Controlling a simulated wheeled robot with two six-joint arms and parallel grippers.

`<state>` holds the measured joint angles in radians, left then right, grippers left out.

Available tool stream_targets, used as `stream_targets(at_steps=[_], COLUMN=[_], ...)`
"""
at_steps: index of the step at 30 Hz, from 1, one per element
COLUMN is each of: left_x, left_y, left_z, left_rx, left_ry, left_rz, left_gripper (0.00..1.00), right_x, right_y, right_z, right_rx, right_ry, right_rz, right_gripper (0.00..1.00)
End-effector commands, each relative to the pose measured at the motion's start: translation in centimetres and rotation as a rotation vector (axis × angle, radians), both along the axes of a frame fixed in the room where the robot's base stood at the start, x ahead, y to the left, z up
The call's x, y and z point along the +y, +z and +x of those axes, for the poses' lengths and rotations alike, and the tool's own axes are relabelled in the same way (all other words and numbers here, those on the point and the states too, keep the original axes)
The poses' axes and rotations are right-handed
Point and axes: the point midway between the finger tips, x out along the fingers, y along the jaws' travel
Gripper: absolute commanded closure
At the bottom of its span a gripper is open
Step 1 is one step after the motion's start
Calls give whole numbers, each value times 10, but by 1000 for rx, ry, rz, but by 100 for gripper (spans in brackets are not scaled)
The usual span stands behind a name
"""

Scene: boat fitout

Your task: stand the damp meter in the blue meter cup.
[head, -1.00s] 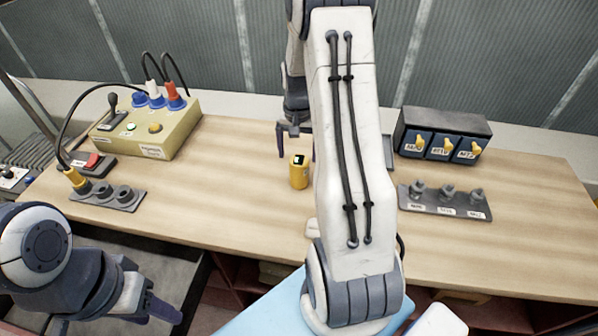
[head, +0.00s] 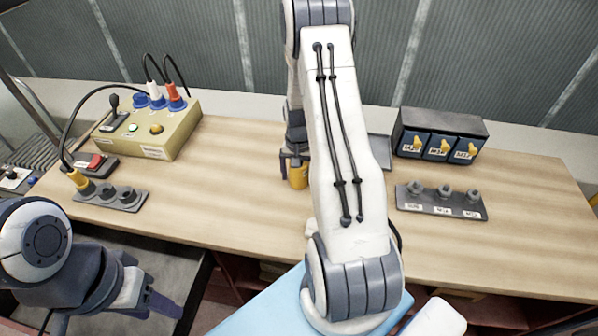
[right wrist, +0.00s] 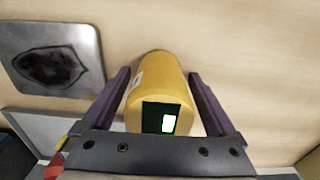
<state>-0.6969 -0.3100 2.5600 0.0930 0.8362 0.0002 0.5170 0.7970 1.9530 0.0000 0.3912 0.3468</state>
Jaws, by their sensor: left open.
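The damp meter is a yellow cylinder (head: 298,176) with a small lit screen on its end, standing on the bench near the middle. In the right wrist view the meter (right wrist: 160,82) is between the two fingers of my right gripper (right wrist: 158,74). Narrow gaps show on both sides, so the gripper looks open around it. In the head view my right gripper (head: 296,168) is down at the meter, partly hidden by my arm. My left gripper (head: 166,304) is open and empty at lower left, in front of the bench. I cannot make out the blue meter cup; my right arm hides part of the bench.
A yellow-green control box (head: 165,130) with cables stands at back left. A grey socket strip (head: 112,196) lies before it. At right are a dark box with labelled yellow switches (head: 440,135) and a strip of grey knobs (head: 442,203). A metal plate (right wrist: 88,42) shows beside the meter.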

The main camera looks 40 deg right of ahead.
Motion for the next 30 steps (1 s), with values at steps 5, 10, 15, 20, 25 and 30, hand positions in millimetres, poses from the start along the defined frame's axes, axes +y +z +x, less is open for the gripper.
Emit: stream_targets(at_steps=[5,10,15,20,25,30], left_x=[0,0,0,0,0,0], left_y=[0,0,-1,-4,-12,-22], left_z=[0,0,0,0,0,0], left_rx=[0,0,0,0,0,0], left_ry=[0,0,0,0,-1,-1], left_rz=[0,0,0,0,0,0], left_gripper=[50,50,50,50,50,50], right_x=[0,0,0,-1,-1,-18], right_y=[0,1,2,11,35,59], right_z=[0,0,0,1,1,-29], right_rx=[0,0,-1,-3,-5,-4], right_ry=[0,0,0,0,0,-8], right_rz=[0,0,-1,-2,-3,-3], right_gripper=[80,100,100,100,100,100])
